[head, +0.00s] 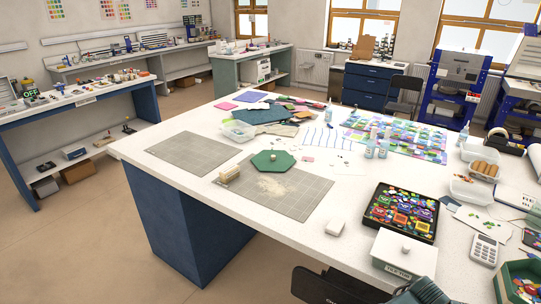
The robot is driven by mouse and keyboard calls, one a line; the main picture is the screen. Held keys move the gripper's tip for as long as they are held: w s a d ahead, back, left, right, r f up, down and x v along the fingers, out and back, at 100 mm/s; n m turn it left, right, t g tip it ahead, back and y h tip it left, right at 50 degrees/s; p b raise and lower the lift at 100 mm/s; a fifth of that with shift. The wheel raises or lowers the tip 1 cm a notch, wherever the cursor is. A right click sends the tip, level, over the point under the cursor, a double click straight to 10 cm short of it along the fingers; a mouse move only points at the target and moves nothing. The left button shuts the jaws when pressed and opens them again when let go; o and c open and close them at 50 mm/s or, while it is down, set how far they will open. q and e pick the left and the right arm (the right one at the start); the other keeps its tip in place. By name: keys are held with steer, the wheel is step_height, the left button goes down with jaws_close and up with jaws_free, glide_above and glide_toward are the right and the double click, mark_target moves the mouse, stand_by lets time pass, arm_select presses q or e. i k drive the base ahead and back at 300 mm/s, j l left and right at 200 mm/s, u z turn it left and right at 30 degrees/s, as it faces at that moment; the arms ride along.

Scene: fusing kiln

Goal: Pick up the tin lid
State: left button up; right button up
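A pale rectangular tin (392,267) with a dark label on its front stands near the front edge of the white worktable, right of centre. Its flat white lid (390,244) sits on top, with a small pale knob or block at its middle. The lid looks level and closed on the tin. Neither of my grippers shows in the head view.
A black tray of coloured pieces (376,219) stands right behind the tin. A dark chair back (325,287) and grey-green cloth (421,292) are in front. The table's left front is clear.

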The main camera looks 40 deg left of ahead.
mark_target(266, 161)
steer(key=j+z, duration=0.15)
steer(key=j, duration=0.3)
steer(key=k+j+z, duration=0.15)
steer(key=j, duration=0.25)
steer(key=k+j+z, duration=0.1)
steer(key=j, duration=0.35)
steer(key=k+j+z, duration=0.15)
steer(key=j, duration=0.25)
steer(key=k+j+z, duration=0.15)
steer(key=j, duration=0.25)
steer(key=k+j+z, duration=0.15)
steer(key=j, duration=0.2)
steer(key=j+z, duration=0.1)
steer(key=j, duration=0.3)
steer(key=k+j+z, duration=0.1)
steer(key=j, duration=0.25)
steer(key=k+j+z, duration=0.1)
steer(key=j, duration=0.3)
steer(key=k+j+z, duration=0.1)
steer(key=j, duration=0.25)
steer(key=k+j+z, duration=0.1)
steer(key=j, duration=0.3)
steer(key=k, duration=0.05)
